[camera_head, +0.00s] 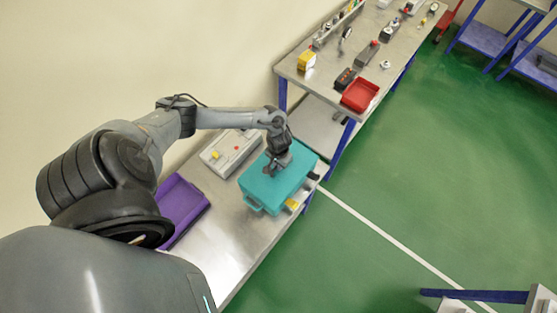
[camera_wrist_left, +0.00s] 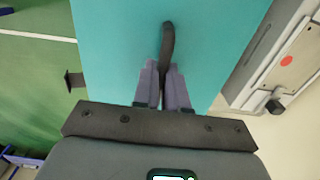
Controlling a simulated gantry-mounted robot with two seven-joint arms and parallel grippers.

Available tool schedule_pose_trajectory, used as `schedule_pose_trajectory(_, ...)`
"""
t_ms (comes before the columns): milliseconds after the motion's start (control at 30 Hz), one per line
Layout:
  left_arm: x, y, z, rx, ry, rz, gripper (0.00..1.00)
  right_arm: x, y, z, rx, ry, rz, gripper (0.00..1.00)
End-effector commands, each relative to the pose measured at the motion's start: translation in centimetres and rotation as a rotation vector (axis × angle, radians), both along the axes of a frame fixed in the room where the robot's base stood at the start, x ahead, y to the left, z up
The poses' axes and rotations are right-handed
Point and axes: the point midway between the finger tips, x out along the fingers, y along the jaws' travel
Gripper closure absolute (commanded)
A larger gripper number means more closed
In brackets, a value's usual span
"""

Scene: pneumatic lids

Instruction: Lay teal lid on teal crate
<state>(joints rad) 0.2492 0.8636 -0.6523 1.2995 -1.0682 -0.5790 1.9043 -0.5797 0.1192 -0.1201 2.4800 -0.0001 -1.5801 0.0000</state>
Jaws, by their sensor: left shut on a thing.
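The teal lid (camera_head: 292,182) is a flat panel over the teal crate (camera_head: 253,205) on the near metal bench. The lid also fills much of the left wrist view (camera_wrist_left: 110,40), with a dark handle (camera_wrist_left: 167,42) standing on it. My left gripper (camera_head: 271,170) is above the lid, and its fingers (camera_wrist_left: 166,75) are shut on the handle. The lid covers most of the crate, and their like colour blurs the seam. I cannot tell whether the lid rests on the rim or hangs slightly above it. My right gripper is not in view.
A purple tray (camera_head: 181,204) lies left on the bench, and a grey panel case (camera_head: 229,152) stands behind the crate. A small yellow block (camera_head: 292,205) is at the bench's front edge. A farther bench holds a red tray (camera_head: 360,95). Bare metal lies in front of the crate.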

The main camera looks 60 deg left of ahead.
Motion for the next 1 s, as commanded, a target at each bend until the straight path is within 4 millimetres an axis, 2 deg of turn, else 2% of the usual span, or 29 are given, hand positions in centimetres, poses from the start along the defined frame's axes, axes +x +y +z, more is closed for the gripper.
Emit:
schedule_pose_trajectory(367, 0.03, 0.01, -0.31, 0.000, -0.001, 0.000, 1.00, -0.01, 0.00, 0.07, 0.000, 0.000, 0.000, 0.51)
schedule_pose_trajectory(400, 0.03, 0.01, -0.31, 0.000, -0.001, 0.000, 0.84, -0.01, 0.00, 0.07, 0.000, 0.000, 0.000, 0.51)
schedule_pose_trajectory(567, 0.03, 0.01, -0.31, 0.000, -0.001, 0.000, 0.59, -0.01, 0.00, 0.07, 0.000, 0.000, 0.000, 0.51)
schedule_pose_trajectory(1000, 0.00, -0.01, 0.05, 0.000, 0.000, 0.000, 0.58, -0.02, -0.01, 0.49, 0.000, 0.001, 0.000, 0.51)
